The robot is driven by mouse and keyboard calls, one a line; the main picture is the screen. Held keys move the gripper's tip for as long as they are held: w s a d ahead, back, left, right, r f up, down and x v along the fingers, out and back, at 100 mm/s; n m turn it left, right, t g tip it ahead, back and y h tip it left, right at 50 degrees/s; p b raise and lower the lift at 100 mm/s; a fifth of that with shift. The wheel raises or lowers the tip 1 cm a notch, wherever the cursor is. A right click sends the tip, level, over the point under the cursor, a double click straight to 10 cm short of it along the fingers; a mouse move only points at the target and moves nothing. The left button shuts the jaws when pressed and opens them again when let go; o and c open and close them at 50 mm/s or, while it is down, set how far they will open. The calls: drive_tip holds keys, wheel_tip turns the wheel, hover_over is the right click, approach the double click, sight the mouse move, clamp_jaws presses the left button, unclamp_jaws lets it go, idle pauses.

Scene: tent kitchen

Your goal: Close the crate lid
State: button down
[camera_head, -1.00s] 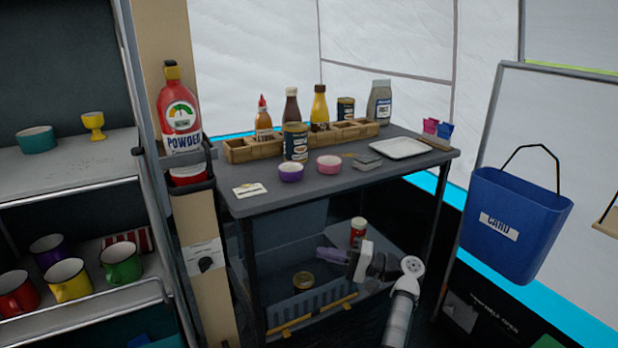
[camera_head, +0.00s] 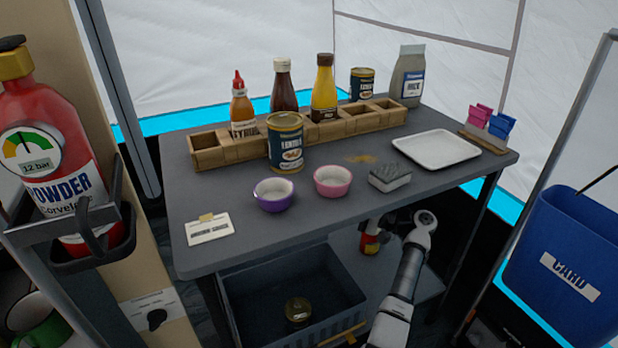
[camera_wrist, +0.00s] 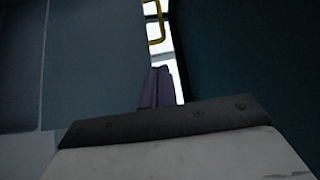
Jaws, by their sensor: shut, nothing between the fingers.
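The blue-grey crate (camera_head: 275,276) stands open on the low shelf under the table in the head view, with a round can (camera_head: 297,311) inside. A yellow strip (camera_head: 343,335) runs along its front. Its lid is not clearly visible; the tabletop hides the space above the crate's back. My gripper (camera_wrist: 159,76) shows in the wrist view as purple fingers shut together with nothing between them.
The table (camera_head: 225,245) overhangs the crate and my arm. Bowls, bottles, cans and a white tray (camera_head: 436,147) stand on it. A red jar (camera_head: 370,243) is on the shelf beside my arm. A blue bin (camera_head: 568,265) hangs at right; a red extinguisher (camera_head: 45,150) is at left.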

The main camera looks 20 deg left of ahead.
drive_tip(key=a, duration=0.3)
drive_tip(key=a+r, duration=0.1)
drive_tip(key=a, duration=0.6)
drive_tip(key=shift+s+r, duration=0.15)
drive_tip(key=shift+s, duration=0.2)
